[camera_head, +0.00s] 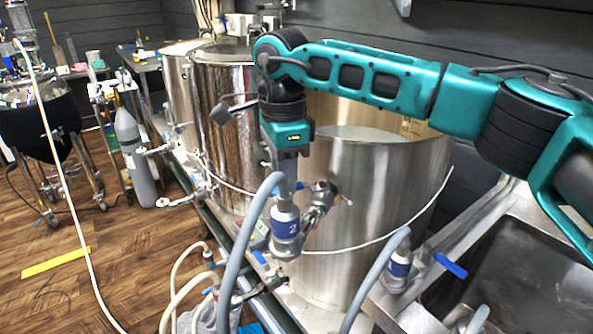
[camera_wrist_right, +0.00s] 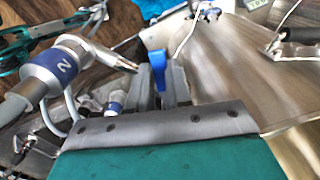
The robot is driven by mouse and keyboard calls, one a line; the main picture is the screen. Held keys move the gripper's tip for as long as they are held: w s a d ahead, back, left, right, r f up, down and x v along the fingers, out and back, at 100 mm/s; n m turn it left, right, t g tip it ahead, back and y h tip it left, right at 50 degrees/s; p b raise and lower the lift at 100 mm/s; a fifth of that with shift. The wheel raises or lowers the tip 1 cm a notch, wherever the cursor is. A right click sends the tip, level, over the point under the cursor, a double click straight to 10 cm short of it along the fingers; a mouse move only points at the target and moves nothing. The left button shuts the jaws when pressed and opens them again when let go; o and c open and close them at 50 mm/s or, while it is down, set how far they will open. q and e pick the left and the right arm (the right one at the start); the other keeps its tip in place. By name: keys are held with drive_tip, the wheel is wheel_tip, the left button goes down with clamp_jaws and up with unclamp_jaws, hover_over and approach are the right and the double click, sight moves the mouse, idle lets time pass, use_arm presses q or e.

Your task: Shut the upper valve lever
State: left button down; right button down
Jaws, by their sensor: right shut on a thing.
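My right gripper (camera_head: 289,180) reaches down from my teal arm in front of the large steel kettle (camera_head: 385,195). It is beside the valve fitting (camera_head: 319,200) on the kettle wall and just above a blue-banded hose coupling marked 2 (camera_head: 286,226). In the right wrist view, a blue valve lever (camera_wrist_right: 154,63) stands between the fingers of the right gripper (camera_wrist_right: 162,78), which is shut on it. The coupling marked 2 (camera_wrist_right: 55,67) is to the left in the wrist view. My left gripper is in neither view.
A second blue-banded coupling (camera_head: 398,266) and another blue lever (camera_head: 450,266) are lower right, next to the steel sink (camera_head: 530,285). A grey hose (camera_head: 243,245) loops down from the coupling marked 2. More kettles (camera_head: 228,110) stand behind. Open wooden floor (camera_head: 130,255) is to the left.

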drive_tip(key=w+m+p, duration=0.1)
drive_tip(key=m, duration=0.2)
drive_tip(key=w+m+p, duration=0.1)
drive_tip(key=w+m, duration=0.1)
drive_tip(key=m, duration=0.1)
drive_tip(key=w+m+p, duration=0.1)
drive_tip(key=w+m, duration=0.1)
drive_tip(key=m, duration=0.1)
drive_tip(key=shift+w+d+p, duration=0.1)
drive_tip(key=shift+d+p, duration=0.25)
idle(0.3)
drive_tip(key=c, duration=1)
unclamp_jaws()
drive_tip(key=shift+c, duration=0.2)
drive_tip(key=shift+r, duration=0.15)
wheel_tip(320, 180, up, 13)
drive_tip(key=shift+p, duration=0.45)
